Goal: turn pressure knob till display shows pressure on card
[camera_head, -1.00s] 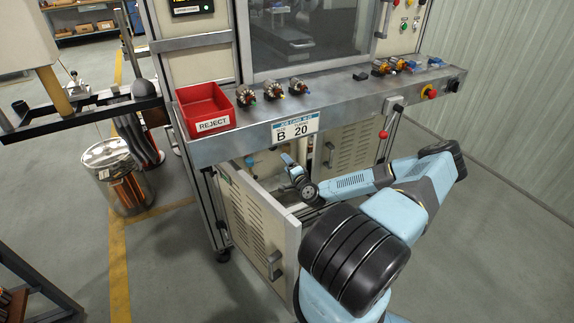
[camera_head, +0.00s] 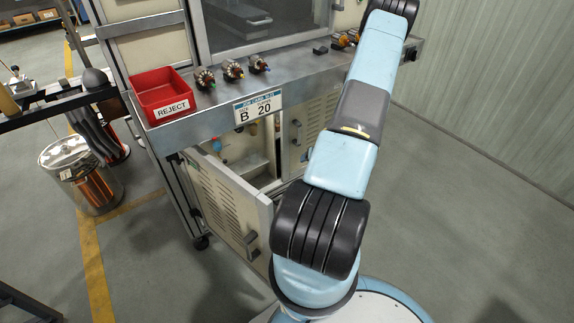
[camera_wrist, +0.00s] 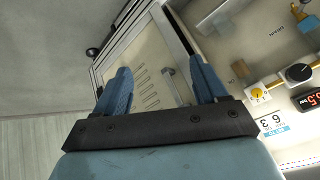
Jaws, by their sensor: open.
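In the wrist view a black round knob (camera_wrist: 298,72) sits on a pale panel at the right, next to a display with red digits (camera_wrist: 308,101). The digits are cut off by the edge and too small to read surely. A white and blue card (camera_wrist: 270,123) with large figures lies below them; its figures look turned. My gripper (camera_wrist: 160,85) is open, its two blue fingers wide apart with nothing between them. The knob is right of the fingers, apart from them. In the head view my gripper is out of frame.
In the head view the cabinet door (camera_head: 222,200) stands open below the bench. A red reject bin (camera_head: 163,95) and a B 20 job card (camera_head: 258,107) are at the bench.

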